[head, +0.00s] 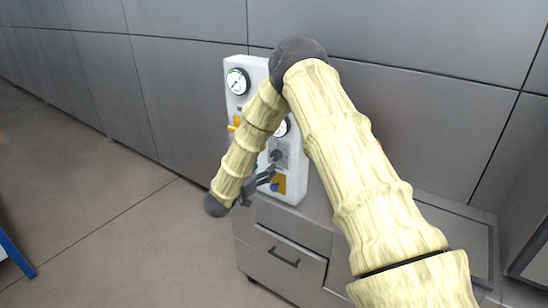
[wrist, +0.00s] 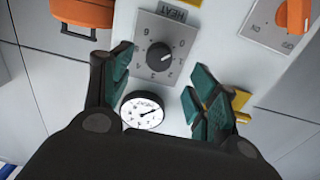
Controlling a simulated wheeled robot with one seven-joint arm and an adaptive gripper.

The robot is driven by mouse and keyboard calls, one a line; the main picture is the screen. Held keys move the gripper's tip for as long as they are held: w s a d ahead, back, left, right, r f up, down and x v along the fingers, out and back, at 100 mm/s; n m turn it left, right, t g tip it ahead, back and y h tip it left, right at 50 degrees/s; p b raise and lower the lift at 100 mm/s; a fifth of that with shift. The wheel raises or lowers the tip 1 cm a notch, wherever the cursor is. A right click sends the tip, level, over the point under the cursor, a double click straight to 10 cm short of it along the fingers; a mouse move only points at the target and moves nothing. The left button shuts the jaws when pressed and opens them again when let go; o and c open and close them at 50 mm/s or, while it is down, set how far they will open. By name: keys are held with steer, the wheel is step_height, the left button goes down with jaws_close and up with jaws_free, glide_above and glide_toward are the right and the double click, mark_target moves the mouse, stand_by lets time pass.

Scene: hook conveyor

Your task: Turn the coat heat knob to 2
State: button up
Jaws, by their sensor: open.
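The heat knob (wrist: 159,57) is a dark round knob with a white pointer mark on a grey dial plate (wrist: 147,25). The plate carries numbers and a "HEAT" label, which appear upside down in the wrist view. The pointer mark lies toward the right side; the number it meets is too small to tell surely. My gripper (wrist: 163,75) is open, its two green-padded fingers apart on either side of the knob, with nothing held. In the head view my gripper (head: 264,178) is beside the white panel (head: 294,186), just below the knob (head: 276,156).
A round gauge (wrist: 142,111) shows between my fingers. Orange parts (wrist: 84,13) and another grey dial plate (wrist: 267,22) are nearby. In the head view, another gauge (head: 238,81) sits high on the panel, and a grey drawer cabinet (head: 287,272) stands below. Open floor lies left.

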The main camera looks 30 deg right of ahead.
mark_target(274, 159)
steer(key=p+x, duration=0.2)
steer(key=x, duration=0.6)
steer(key=shift+p, duration=0.3)
steer(key=shift+a, duration=0.1)
steer(key=c, duration=1)
